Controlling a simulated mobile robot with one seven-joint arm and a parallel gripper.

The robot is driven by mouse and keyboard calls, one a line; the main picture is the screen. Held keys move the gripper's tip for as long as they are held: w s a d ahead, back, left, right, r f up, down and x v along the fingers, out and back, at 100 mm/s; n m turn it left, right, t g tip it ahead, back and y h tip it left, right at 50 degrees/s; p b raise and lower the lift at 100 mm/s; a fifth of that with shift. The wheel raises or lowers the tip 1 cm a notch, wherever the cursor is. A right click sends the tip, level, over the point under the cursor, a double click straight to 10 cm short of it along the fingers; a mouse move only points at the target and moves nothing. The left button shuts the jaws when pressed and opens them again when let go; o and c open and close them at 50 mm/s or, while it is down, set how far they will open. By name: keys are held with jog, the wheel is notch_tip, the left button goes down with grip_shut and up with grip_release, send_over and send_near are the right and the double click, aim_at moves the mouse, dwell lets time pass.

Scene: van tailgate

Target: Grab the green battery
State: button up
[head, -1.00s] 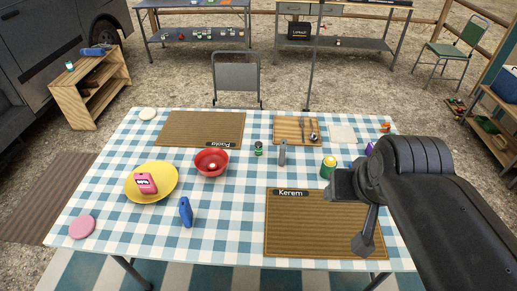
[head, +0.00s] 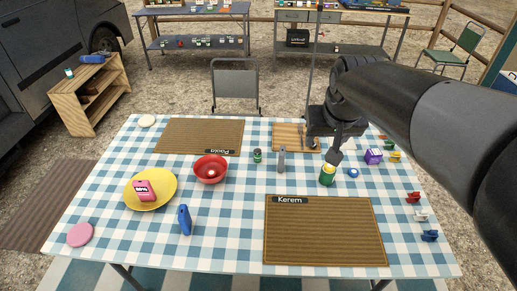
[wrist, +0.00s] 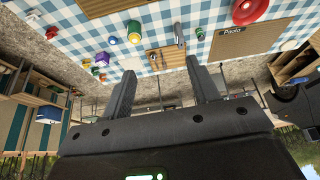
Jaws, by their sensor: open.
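A small dark green cylinder with a pale band (head: 257,155) stands on the checked table, right of the red bowl; it may be the green battery, but it is too small to be sure. It also shows near the top of the wrist view (wrist: 200,33). A larger green can with a yellow top (head: 327,174) stands to its right, above the Kerem mat. My gripper (wrist: 160,66) is open and empty, above the table's far right part, apart from both green things. In the head view my arm hides part of the table there.
A red bowl (head: 210,169), a yellow plate (head: 160,203) and a blue tool (head: 185,220) are on the left. A wooden board (head: 289,136) lies behind. A purple box (head: 373,156) and small figures are at right.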

jog(key=w+a+f, duration=0.2)
jog(key=w+a, duration=0.1)
jog(key=w, duration=0.6)
jog(key=n+g, duration=0.2)
send_over(258, 150)
jog(key=s, duration=0.2)
notch_tip(258, 150, down, 25)
jog(key=x, duration=0.5)
jog(key=shift+a+f, duration=0.15)
jog(key=shift+f, duration=0.15)
jog(key=shift+x, duration=3.1)
jog(key=shift+s, duration=0.2)
jog(key=c, duration=1.1)
jog(key=shift+c, duration=0.2)
